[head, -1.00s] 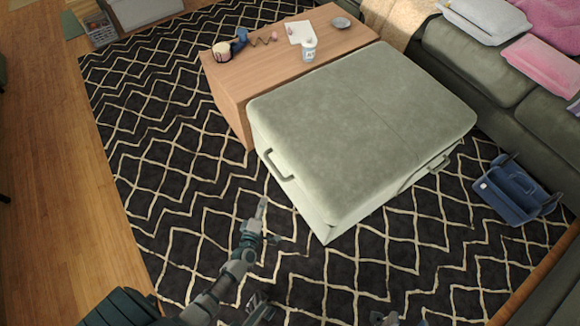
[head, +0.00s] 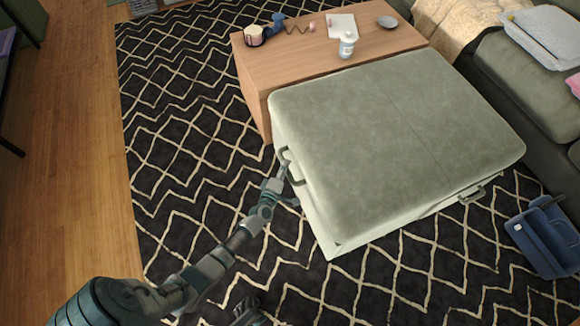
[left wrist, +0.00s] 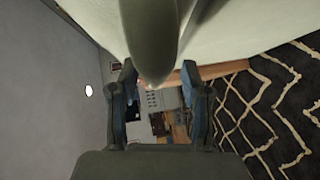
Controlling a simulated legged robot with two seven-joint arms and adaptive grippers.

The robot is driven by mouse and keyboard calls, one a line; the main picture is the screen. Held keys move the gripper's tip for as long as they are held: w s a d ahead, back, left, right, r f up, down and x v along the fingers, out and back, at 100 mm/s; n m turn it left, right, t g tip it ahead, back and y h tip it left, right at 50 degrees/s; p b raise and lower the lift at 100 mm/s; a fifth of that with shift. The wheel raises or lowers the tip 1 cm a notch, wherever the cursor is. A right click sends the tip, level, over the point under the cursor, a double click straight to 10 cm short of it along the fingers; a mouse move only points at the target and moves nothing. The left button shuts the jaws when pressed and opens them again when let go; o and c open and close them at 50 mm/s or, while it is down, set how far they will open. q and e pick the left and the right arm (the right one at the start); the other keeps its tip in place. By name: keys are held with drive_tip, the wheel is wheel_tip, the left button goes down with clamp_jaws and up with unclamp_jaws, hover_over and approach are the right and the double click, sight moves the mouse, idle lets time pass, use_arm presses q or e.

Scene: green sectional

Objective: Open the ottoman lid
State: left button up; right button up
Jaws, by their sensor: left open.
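The ottoman (head: 318,225) is grey-green with a padded lid (head: 395,135), which lies flat and looks closed. A loop handle (head: 297,180) is on its left side, and another handle (head: 472,195) is on its front-right side. My left gripper (head: 284,179) is open at the left-side handle. In the left wrist view, the open fingers (left wrist: 158,78) point toward a dark curved bar, seemingly the handle (left wrist: 152,45), close in front of the camera. I cannot tell whether the fingers touch it. The handle hides part of the ottoman's pale side there.
A wooden table (head: 305,65) stands against the ottoman's far side, with a white bottle (head: 346,45), a mug and small items. A green sofa (head: 525,85) is at the right. The rug left of the ottoman is clear.

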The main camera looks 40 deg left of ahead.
use_arm(q)
drive_tip(key=shift+w+a, duration=0.1)
drive_tip(key=shift+w, duration=0.25)
drive_tip(key=shift+r, duration=0.1)
clamp_jaws()
